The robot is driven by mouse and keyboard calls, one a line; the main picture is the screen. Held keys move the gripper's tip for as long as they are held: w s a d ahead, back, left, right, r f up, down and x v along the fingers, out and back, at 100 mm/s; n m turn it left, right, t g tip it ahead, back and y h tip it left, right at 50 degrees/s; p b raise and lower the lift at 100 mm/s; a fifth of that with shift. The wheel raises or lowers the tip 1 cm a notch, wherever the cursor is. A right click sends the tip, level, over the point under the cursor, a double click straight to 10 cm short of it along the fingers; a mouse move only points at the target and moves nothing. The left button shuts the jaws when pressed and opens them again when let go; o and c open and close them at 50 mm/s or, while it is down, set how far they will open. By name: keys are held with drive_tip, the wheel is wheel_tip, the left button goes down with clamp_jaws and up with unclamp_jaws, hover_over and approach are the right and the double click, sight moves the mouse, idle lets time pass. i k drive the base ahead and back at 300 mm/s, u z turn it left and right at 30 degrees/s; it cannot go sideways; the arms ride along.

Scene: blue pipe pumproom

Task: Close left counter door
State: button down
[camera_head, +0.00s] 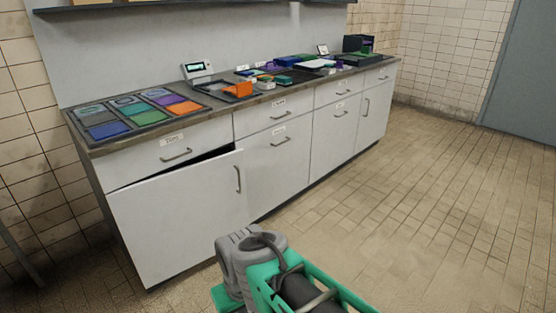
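The left counter door (178,222) is a white panel at the near left end of the white counter. It stands slightly ajar, with a dark gap (212,156) above its upper right part. Its vertical bar handle (238,179) is near its right edge, so it seems hinged on the left. A green and grey part of my arm shows at the bottom middle, in front of the counter and apart from the door. My gripper's fingers are not seen.
Above the door is a drawer with a handle (176,155). Other white doors (276,166) and drawers run to the right, shut. Trays with coloured pieces (135,113) lie on the countertop. The tiled floor (400,200) to the right is clear.

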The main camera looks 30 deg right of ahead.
sight(169, 224)
drive_tip(key=i, duration=1.05)
drive_tip(key=u, duration=0.85)
